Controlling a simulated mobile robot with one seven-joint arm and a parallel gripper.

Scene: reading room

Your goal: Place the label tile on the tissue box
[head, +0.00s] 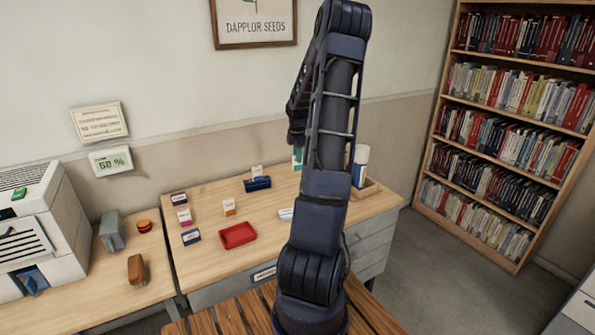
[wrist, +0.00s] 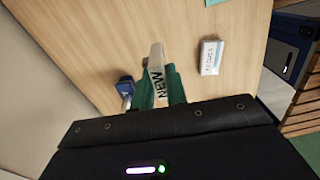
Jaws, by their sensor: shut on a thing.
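My gripper (wrist: 157,88) has green fingers and is shut on the label tile (wrist: 156,65), a pale tile marked "NEW". It holds the tile above the desk. In the head view my gripper (head: 297,157) is mostly hidden behind my arm, so the tile cannot be made out there. I cannot tell for certain which object is the tissue box. A small white block with dark writing (wrist: 211,57) lies right of my fingers in the wrist view. It shows beside my arm in the head view (head: 285,213).
A blue holder with a card (head: 257,183), a red tray (head: 238,236) and several small label-fronted boxes stand on the desk. A printer (head: 38,235) is at left, a bookcase (head: 435,190) at right.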

